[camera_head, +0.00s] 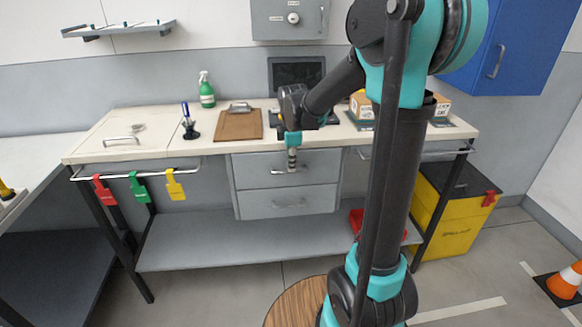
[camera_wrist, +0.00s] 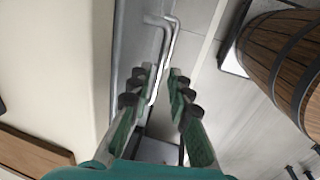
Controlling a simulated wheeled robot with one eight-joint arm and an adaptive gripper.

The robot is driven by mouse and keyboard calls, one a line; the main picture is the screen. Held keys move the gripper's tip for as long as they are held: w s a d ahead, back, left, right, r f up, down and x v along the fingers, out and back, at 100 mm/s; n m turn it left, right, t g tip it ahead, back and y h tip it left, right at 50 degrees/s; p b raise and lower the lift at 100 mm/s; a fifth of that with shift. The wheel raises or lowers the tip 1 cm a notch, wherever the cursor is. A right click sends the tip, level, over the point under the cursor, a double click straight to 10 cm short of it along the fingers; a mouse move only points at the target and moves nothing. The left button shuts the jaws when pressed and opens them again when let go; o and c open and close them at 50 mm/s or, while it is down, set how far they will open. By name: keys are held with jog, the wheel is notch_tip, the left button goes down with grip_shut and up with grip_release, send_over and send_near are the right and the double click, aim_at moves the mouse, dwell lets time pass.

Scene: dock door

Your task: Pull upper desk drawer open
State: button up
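The desk's upper drawer (camera_head: 324,167) has a grey front and looks shut above a similar lower drawer (camera_head: 316,200). My gripper (camera_head: 292,166) points down in front of the upper drawer, at its handle (camera_head: 279,171), and hides part of it. The fingers stand apart with a gap around the bar. Whether one finger touches it, I cannot tell.
The desktop (camera_head: 165,150) holds a clipboard (camera_head: 238,125), a green spray bottle (camera_head: 206,90) and boxes. Coloured tags hang from a rail at left. A yellow bin (camera_head: 440,215) stands at right. A wooden barrel (camera_wrist: 280,60) stands on the floor before the desk.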

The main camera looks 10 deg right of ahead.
jog(key=shift+w+f, duration=0.2)
jog(key=shift+f, duration=0.8)
jog(key=shift+c, duration=0.6)
grip_shut()
